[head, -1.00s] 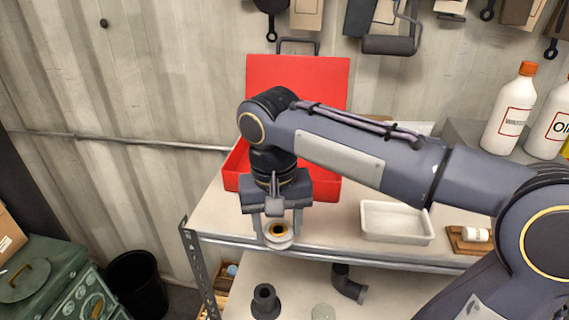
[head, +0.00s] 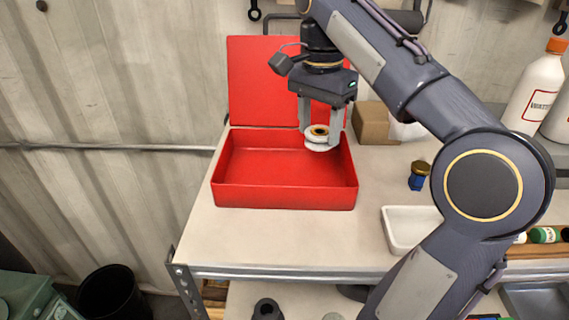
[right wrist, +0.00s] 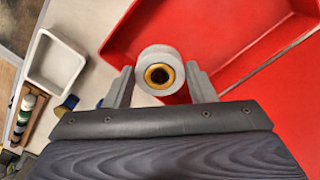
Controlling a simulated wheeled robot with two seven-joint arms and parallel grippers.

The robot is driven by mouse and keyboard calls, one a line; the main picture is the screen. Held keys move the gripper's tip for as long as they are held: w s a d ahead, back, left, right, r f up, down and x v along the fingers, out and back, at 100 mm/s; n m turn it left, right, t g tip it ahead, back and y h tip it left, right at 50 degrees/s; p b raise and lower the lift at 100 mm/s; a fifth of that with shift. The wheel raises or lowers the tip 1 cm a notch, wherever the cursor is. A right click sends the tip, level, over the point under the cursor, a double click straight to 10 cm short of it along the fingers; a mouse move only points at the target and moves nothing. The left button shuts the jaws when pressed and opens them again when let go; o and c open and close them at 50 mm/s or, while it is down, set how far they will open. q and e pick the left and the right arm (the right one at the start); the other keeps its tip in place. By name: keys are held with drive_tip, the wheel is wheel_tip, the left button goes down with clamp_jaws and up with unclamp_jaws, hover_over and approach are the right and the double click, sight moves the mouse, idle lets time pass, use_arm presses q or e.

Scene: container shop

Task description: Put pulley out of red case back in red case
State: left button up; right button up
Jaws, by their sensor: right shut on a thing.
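The pulley (head: 319,143) is a white wheel with a yellow and black hub. My right gripper (head: 321,133) is shut on it and holds it at the right back part of the red case (head: 285,196), near the right wall. The case is open, with its lid (head: 262,85) standing up at the back, and its visible floor is empty. The right wrist view shows the pulley (right wrist: 159,72) between the two fingers, with the red case (right wrist: 230,40) beyond. I cannot tell how high the pulley is above the floor. My left gripper is not in view.
The case stands on a shelf top (head: 220,235). A white tray (head: 405,230), a small blue item with a gold cap (head: 418,178) and a cardboard box (head: 371,122) are to its right. White bottles (head: 535,88) stand farther right. The shelf is clear in front of the case.

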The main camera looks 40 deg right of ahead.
drive_tip(key=w+f, duration=0.1)
drive_tip(key=w+a+f, duration=0.1)
drive_tip(key=w+f, duration=0.2)
drive_tip(key=shift+w+a+f, duration=0.35)
drive_tip(key=shift+w+a, duration=0.05)
drive_tip(key=f, duration=0.1)
drive_tip(key=w+f, duration=0.1)
drive_tip(key=f, duration=0.1)
drive_tip(key=f+p, duration=0.1)
drive_tip(key=shift+w+a+f, duration=0.2)
drive_tip(key=shift+a+f, duration=0.05)
drive_tip(key=shift+a, duration=0.05)
drive_tip(key=shift+f, duration=0.25)
drive_tip(key=shift+f, duration=0.15)
drive_tip(key=o, duration=1.1)
wheel_tip(320, 180, up, 12)
drive_tip(key=shift+w+r+p, duration=0.15)
drive_tip(key=shift+r+p, duration=0.05)
drive_tip(key=shift+p, duration=0.35)
